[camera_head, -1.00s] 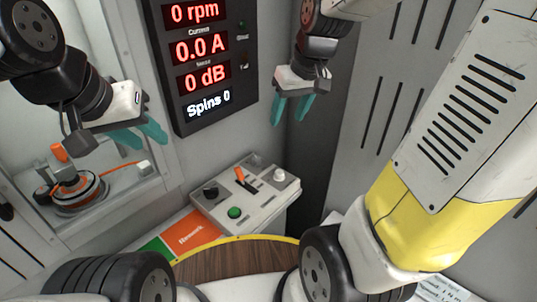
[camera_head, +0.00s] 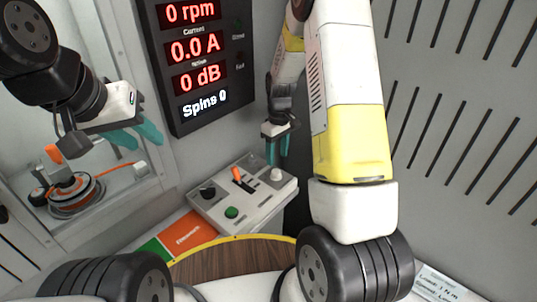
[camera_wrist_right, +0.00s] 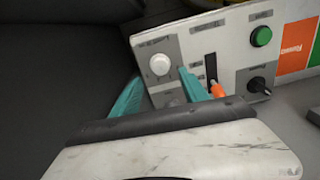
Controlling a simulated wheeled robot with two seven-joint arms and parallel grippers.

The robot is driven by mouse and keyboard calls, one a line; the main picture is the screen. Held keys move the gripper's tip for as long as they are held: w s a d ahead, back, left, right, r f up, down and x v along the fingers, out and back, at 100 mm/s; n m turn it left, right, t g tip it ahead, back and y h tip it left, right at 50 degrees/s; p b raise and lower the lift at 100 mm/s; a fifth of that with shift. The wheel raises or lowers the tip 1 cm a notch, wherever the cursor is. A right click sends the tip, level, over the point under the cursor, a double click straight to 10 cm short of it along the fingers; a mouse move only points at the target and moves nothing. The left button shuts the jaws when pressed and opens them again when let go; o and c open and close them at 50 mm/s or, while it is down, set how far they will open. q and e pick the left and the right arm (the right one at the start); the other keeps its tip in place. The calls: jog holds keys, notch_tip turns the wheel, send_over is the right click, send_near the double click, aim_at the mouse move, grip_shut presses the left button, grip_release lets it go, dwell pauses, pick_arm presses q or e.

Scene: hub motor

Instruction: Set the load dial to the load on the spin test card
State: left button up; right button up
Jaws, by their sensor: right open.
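The grey control box (camera_head: 240,197) holds a white dial (camera_head: 277,174), a black knob (camera_head: 208,191), an orange lever (camera_head: 237,175) and a green button (camera_head: 231,212). I cannot read which one is labelled as load. My right gripper (camera_head: 277,153) is open just above the white dial. In the right wrist view the white dial (camera_wrist_right: 160,64) shows just beyond and between the open fingers (camera_wrist_right: 160,92), with no clear contact. A printed card (camera_head: 440,286) at the bottom right is partly cut off; a load line shows, its value blurred. My left gripper (camera_head: 135,137) is open and empty.
A dark display (camera_head: 190,70) on the wall reads 0 rpm, 0.0 A, 0 dB and Spins 0. A motor with orange parts (camera_head: 72,190) sits in the bay at left. Orange and green panels (camera_head: 185,236) lie beside the box. A round wooden surface (camera_head: 235,258) is in front.

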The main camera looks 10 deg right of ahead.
aim_at(276, 171)
notch_tip(276, 171, down, 7)
jog(key=shift+r, duration=0.1)
dwell(0.3)
grip_shut()
